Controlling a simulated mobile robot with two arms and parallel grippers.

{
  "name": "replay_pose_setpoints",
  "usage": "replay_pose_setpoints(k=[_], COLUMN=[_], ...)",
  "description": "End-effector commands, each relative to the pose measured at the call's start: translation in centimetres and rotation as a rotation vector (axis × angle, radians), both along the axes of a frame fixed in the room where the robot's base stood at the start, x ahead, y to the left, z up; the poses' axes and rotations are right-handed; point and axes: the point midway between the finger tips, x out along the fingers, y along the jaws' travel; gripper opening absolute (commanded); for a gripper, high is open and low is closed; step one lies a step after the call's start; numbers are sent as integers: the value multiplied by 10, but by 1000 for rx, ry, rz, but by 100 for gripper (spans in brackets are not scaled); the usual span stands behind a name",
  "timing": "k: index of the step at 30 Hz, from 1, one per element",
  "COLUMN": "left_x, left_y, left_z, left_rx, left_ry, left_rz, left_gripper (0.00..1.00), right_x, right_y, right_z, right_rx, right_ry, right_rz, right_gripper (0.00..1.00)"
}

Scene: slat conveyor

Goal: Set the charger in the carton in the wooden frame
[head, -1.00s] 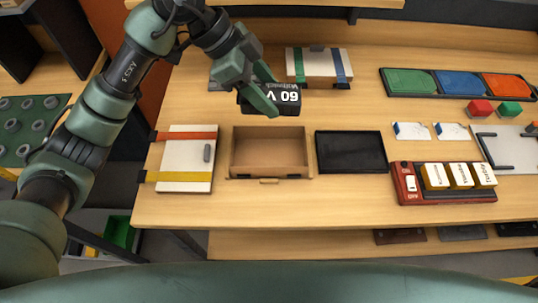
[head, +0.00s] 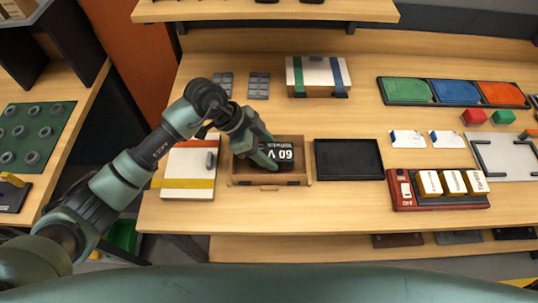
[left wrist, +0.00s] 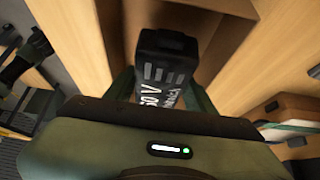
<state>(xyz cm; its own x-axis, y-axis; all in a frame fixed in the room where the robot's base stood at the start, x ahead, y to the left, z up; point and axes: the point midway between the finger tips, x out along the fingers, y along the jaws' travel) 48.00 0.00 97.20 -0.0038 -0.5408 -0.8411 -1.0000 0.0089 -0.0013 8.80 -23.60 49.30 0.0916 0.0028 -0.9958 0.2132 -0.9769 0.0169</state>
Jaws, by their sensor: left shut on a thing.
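The black charger (head: 285,155), with white "60 V" lettering, is in the grip of my left gripper (head: 264,152). It is over or partly inside the open brown carton (head: 302,153); the head view does not show whether it touches the floor. The carton sits in the wooden frame (head: 240,182), whose front edge has a small tab. In the left wrist view the charger (left wrist: 165,62) stands between the fingers, with the carton's inside (left wrist: 218,32) behind it. The gripper and charger hide the carton's left and middle parts. My right gripper is not in view.
A white box with a yellow strap (head: 187,184) lies close left of the carton. A black tray (head: 348,159) lies close right. A red holder with yellow-white blocks (head: 403,196) stands farther right. A strapped box (head: 318,75) is behind.

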Motion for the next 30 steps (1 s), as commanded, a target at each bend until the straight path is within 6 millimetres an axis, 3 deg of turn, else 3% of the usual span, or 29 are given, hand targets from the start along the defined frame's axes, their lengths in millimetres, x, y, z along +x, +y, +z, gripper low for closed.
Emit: replay_pose_setpoints(k=[6,12,13,24,30], left_x=[0,0,0,0,1], left_y=[-1,-1,0,1,16], left_z=[-30,-31,-32,-30,-10], left_rx=[-1,-1,1,1,1], left_ry=[1,-2,-1,-1,-6], left_rz=[0,-1,-1,-1,0], left_gripper=[0,0,63,63,63], right_x=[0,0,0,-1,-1], right_y=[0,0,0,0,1], right_z=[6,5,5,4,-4], right_rx=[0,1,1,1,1], right_ry=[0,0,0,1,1], right_rz=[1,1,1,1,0], right_gripper=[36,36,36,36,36])
